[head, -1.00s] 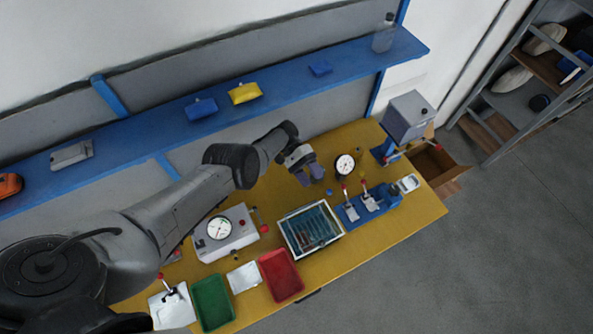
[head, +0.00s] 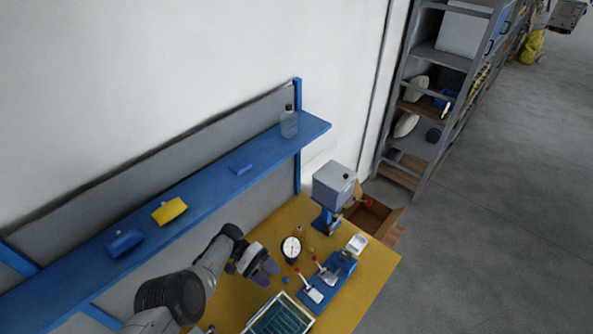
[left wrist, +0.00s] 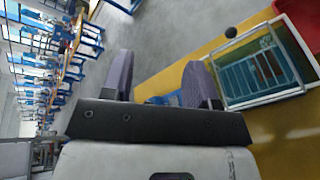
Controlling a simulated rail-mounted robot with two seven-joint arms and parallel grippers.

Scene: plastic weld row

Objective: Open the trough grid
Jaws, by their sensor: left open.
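The trough (head: 281,316) is a pale-rimmed box with a teal barred grid, at the bottom edge of the head view and partly cut off. My left gripper (head: 268,272) is open and empty, above the yellow table and up and left of the trough in the head view. Its two purple-grey fingers (left wrist: 158,90) stand apart in the left wrist view, with the trough to their right. My right gripper is not in view.
A blue toggle-clamp fixture (head: 327,281) stands right of the trough. A round dial gauge (head: 291,248) stands near my left gripper. A grey-headed press (head: 333,186) is at the table's far end. A blue shelf (head: 205,194) runs along the wall. A red tray (left wrist: 302,22) lies beyond the trough.

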